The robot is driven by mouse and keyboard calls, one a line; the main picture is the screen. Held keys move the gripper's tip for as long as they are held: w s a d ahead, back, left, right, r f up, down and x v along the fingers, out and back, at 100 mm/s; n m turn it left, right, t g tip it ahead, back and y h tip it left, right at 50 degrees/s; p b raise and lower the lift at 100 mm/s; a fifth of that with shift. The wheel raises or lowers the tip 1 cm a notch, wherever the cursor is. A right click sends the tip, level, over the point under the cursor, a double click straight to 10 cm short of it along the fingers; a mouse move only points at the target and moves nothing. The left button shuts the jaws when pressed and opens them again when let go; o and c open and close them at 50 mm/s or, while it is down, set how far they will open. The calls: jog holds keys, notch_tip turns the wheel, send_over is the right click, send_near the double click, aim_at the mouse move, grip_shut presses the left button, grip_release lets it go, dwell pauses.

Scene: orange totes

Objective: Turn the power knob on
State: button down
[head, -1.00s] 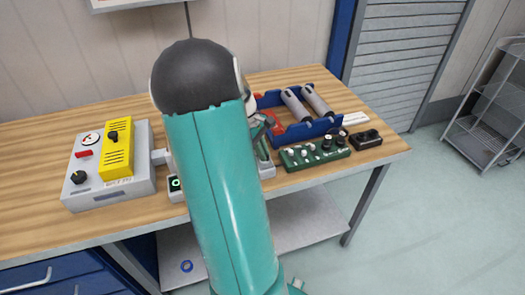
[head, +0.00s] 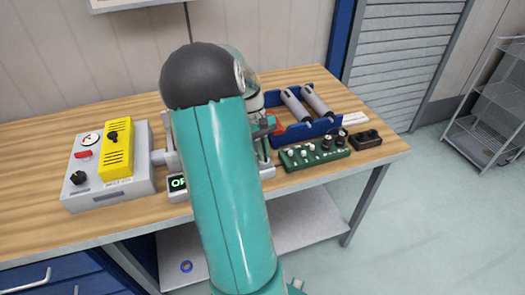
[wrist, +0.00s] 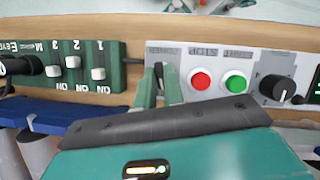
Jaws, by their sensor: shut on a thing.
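In the wrist view a light grey control panel (wrist: 195,78) carries a red button (wrist: 201,80), a green button (wrist: 236,81) and a black dial with a white mark (wrist: 283,88). My gripper (wrist: 160,86) is at the panel's left end, its green fingers shut on a small control there, which I take for the power knob. The fingers hide most of it, so its turn cannot be read. The label above it is too blurred to read. In the head view my arm covers most of the panel; a lit green display (head: 178,183) shows at its left, partly hidden.
A grey box with a yellow unit (head: 117,150) stands left of the panel. A green switch board (head: 315,153), a black block (head: 366,139) and a blue tray with grey cylinders (head: 310,130) are to the right.

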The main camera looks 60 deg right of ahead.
jog(key=m+t+y, duration=0.1)
jog(key=m, duration=0.2)
jog(key=m+t, duration=0.1)
jog(key=m, duration=0.2)
jog(key=shift+s+d+r+y, duration=0.1)
jog(key=shift+d+y, duration=0.1)
jog(key=shift+y, duration=0.2)
jog(key=m+t, duration=0.1)
jog(key=m, duration=0.2)
jog(key=m+t, duration=0.1)
jog(key=m, duration=0.2)
jog(key=shift+s, duration=0.15)
jog(key=c, duration=1.5)
grip_release()
jog(key=v, duration=1.3)
jog(key=shift+d+r, duration=0.25)
jog(key=shift+d, duration=0.15)
